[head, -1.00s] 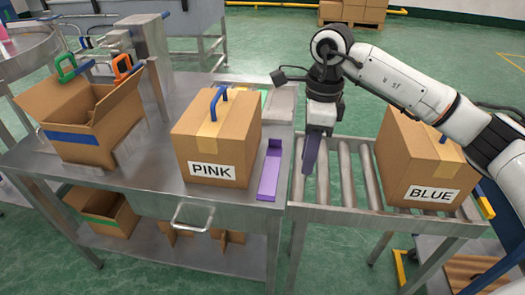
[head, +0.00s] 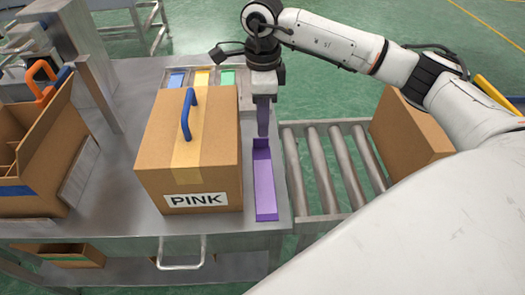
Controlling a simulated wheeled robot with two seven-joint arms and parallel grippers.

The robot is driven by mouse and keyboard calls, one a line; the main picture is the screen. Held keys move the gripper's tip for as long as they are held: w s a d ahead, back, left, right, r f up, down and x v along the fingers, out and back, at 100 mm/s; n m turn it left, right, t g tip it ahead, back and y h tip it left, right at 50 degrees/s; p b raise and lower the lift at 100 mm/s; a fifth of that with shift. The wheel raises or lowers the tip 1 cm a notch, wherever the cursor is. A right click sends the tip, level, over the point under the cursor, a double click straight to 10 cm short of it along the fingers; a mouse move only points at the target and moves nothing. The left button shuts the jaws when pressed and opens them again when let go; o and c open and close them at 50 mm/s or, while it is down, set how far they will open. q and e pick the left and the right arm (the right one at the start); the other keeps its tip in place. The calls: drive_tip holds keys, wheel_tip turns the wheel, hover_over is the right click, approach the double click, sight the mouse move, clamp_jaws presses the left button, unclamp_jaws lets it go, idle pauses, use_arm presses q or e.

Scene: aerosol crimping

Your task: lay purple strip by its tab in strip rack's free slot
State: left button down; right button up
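The purple strip (head: 264,185) lies lengthwise on the metal table, right of the box labelled PINK, with its raised tab (head: 261,145) at the far end. My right gripper (head: 263,132) points down at that tab. Its fingers are seen edge-on, so I cannot tell whether they touch or grip the tab, nor their opening. The strip rack (head: 217,92) is at the back of the table, partly hidden behind the PINK box and showing blue, yellow and green strips. A free slot cannot be made out clearly. My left gripper is out of view.
The PINK box (head: 188,140) with a blue handle stands between the strip and the left side. A roller conveyor (head: 330,165) adjoins the table on the right, with another carton (head: 408,135) on it. An open carton (head: 35,150) stands at the left.

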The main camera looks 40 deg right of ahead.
wheel_tip(320, 180, down, 5)
drive_tip(key=shift+w+a, duration=0.1)
drive_tip(key=shift+w, duration=0.05)
clamp_jaws()
